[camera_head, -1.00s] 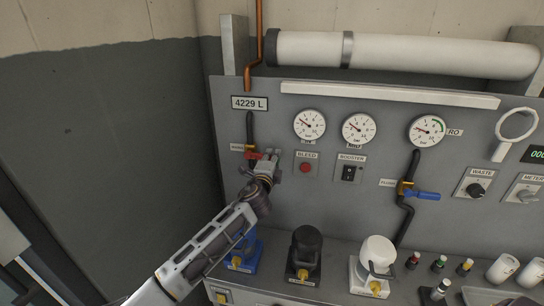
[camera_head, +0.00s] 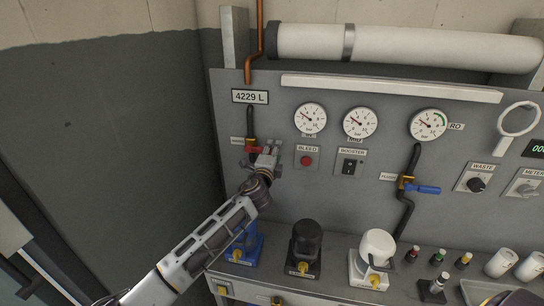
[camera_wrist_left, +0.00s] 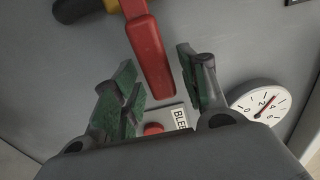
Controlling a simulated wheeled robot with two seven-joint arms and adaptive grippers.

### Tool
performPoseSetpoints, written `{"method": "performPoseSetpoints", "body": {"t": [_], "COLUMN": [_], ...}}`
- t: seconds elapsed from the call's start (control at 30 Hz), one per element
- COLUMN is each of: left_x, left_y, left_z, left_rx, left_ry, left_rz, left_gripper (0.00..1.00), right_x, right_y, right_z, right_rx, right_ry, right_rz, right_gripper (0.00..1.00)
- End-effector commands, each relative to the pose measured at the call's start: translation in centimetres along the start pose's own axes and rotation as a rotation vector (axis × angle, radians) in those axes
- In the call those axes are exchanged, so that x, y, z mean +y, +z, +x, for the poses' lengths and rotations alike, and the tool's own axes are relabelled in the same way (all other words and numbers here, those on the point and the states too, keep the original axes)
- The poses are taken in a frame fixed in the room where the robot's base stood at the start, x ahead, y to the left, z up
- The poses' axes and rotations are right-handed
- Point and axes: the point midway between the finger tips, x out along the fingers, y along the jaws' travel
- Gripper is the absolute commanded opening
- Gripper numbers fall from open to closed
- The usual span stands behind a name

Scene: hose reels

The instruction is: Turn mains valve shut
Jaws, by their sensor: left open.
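The mains valve is a red lever (camera_head: 254,149) on a dark pipe, below the 4229 L sign at the panel's left. My left gripper (camera_head: 271,151) is open at the lever's right end, in front of the panel. In the left wrist view the red lever (camera_wrist_left: 152,55) reaches down from a yellow fitting into the gap between the two green-padded fingers (camera_wrist_left: 160,85). Grey shows between the lever and both fingers, so they do not look closed on it.
The red BLEED button (camera_head: 307,160) is close to the gripper's right, with the BOOSTER switch (camera_head: 349,167) beyond. A blue-handled valve (camera_head: 422,189) is further right. Black (camera_head: 306,240) and white (camera_head: 377,245) housings stand on the ledge below.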

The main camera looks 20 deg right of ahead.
Motion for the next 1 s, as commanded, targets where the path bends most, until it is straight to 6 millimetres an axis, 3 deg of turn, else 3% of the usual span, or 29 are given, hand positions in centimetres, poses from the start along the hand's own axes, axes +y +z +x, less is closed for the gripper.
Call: {"method": "performPoseSetpoints", "body": {"t": [0.37,1.0], "left_x": [0.0,0.0], "left_y": [0.0,0.0], "left_z": [-1.2,-6.0], "left_rx": [0.001,0.000], "left_ry": [-0.001,0.000], "left_rz": [-0.001,-0.001], "left_gripper": [0.43,0.43], "right_x": [-0.2,-0.3], "right_y": [-0.2,-0.2], "right_z": [0.0,0.0], "right_rx": [0.002,0.002], "right_ry": [-0.002,-0.003], "right_rz": [0.001,0.001], "right_gripper": [0.00,0.00]}}
